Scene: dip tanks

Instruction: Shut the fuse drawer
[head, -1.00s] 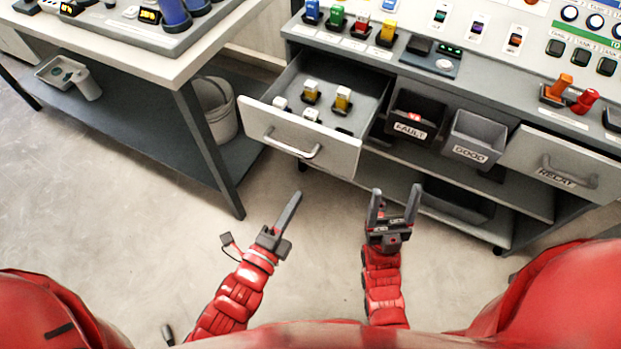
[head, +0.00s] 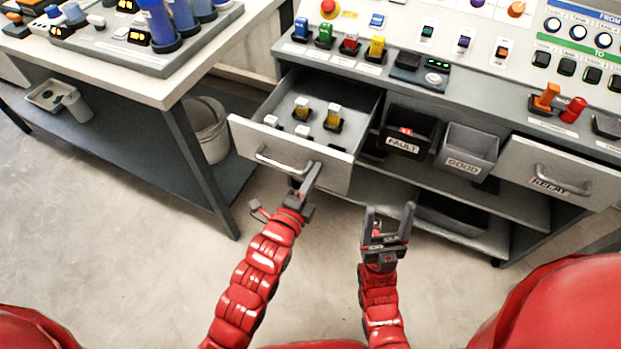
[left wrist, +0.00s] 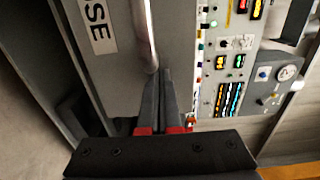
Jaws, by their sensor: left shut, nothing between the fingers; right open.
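The fuse drawer (head: 335,165) is pulled out of the console, with a few yellow-and-white fuses (head: 332,117) and small white pieces inside. Its bar handle (head: 285,165) is on the light grey front. My left gripper (head: 311,172) is shut and empty, its tips at the drawer front by the handle's right end. In the left wrist view the shut fingers (left wrist: 166,80) point at the drawer front beside the handle (left wrist: 146,35); part of a label reading "SE" (left wrist: 97,22) shows. I cannot tell whether they touch. My right gripper (head: 388,215) is open and empty, below the console.
To the right are a FAULT bin (head: 408,140), a GOOD bin (head: 467,150) and a shut drawer (head: 555,175). A side table (head: 150,88) with a bucket (head: 208,130) beneath stands at left. Floor in front is clear.

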